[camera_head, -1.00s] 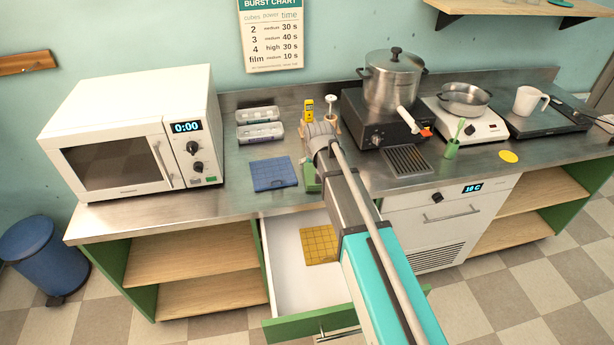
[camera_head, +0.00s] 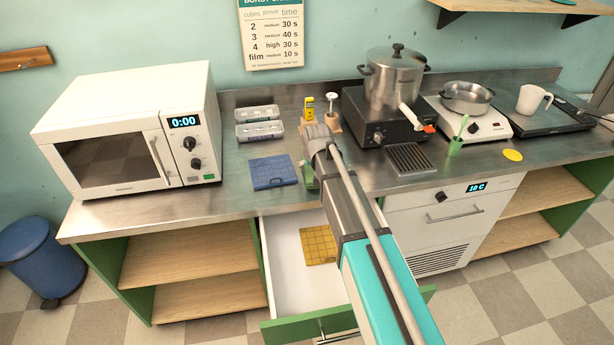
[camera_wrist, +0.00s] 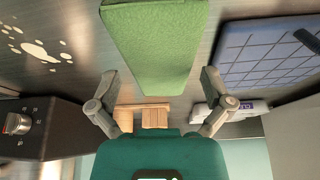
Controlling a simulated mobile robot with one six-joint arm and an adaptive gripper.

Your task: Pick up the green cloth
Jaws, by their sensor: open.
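The green cloth (camera_wrist: 158,45) lies flat on the steel counter, a long folded strip in the wrist view, reaching the top edge of that picture. In the head view only a small part of the green cloth (camera_head: 309,180) shows beside my arm; the rest is hidden behind it. My gripper (camera_wrist: 160,82) is open, with one finger on either side of the cloth's near end in the picture. Nothing is between the fingers that I can see being held. I cannot tell the height of the fingertips above the counter.
A blue gridded mat (camera_head: 272,171) lies left of the cloth. The microwave (camera_head: 135,130) stands further left, the hot plate with a pot (camera_head: 394,80) to the right. Below, an open drawer (camera_head: 285,270) holds a yellow mat (camera_head: 319,245). Pale spills (camera_wrist: 38,45) mark the counter.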

